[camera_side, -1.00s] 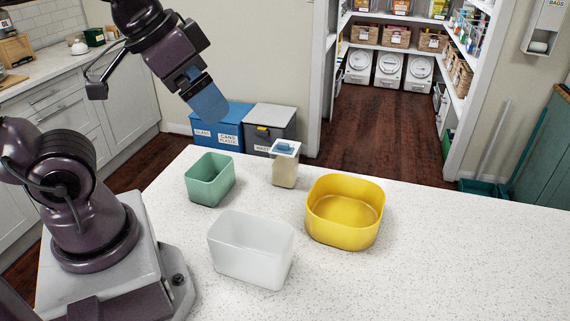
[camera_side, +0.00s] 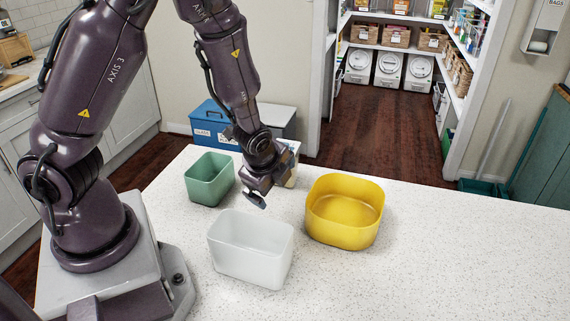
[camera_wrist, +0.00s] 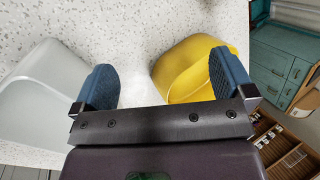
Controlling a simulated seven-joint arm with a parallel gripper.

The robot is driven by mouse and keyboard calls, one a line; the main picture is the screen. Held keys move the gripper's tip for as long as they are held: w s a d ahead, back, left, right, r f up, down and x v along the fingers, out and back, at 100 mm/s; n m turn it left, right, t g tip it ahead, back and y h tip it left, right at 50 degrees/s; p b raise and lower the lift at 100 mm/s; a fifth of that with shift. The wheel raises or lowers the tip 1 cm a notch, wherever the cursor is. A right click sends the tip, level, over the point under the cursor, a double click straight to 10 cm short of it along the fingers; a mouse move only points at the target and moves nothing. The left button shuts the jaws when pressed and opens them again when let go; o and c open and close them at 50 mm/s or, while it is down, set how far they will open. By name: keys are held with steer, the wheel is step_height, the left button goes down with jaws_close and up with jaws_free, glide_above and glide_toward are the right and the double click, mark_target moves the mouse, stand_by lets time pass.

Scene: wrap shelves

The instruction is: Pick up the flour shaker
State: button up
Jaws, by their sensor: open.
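The flour shaker (camera_side: 292,179) stands upright on the counter, between the green bin and the yellow bin. In the side view most of it is hidden behind my wrist; only a strip of its pale body and part of its lid show. My gripper (camera_side: 258,196) is low over the counter, nearer the camera than the shaker. I cannot make out the shaker in the wrist view.
A green bin (camera_side: 201,189) stands left of my gripper. A white bin (camera_side: 250,263) stands in front, also in the wrist view (camera_wrist: 38,98). A yellow bin (camera_side: 342,235) stands to the right, also in the wrist view (camera_wrist: 190,65). The counter's right side is clear.

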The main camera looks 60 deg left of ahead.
steer(key=w+a+f+m+t+y, duration=0.1)
steer(key=w+a+m+t+y, duration=0.1)
steer(key=w+a+m, duration=0.1)
steer(key=w+a+f+m+t+y, duration=0.1)
steer(key=w+a+m+y, duration=0.1)
steer(key=a+m, duration=0.3)
steer(key=w+a+f+m+t+y, duration=0.1)
steer(key=w+a+m+t, duration=0.1)
steer(key=w+a+m, duration=0.2)
steer(key=shift+w+a+f+m+t+y, duration=0.15)
steer(key=shift+w+a+m+y, duration=0.1)
steer(key=shift+m, duration=0.35)
steer(key=shift+w+a+f+m+t+y, duration=0.15)
steer(key=shift+w+m, duration=0.1)
steer(key=shift+m, duration=0.35)
steer(key=shift+r, duration=0.1)
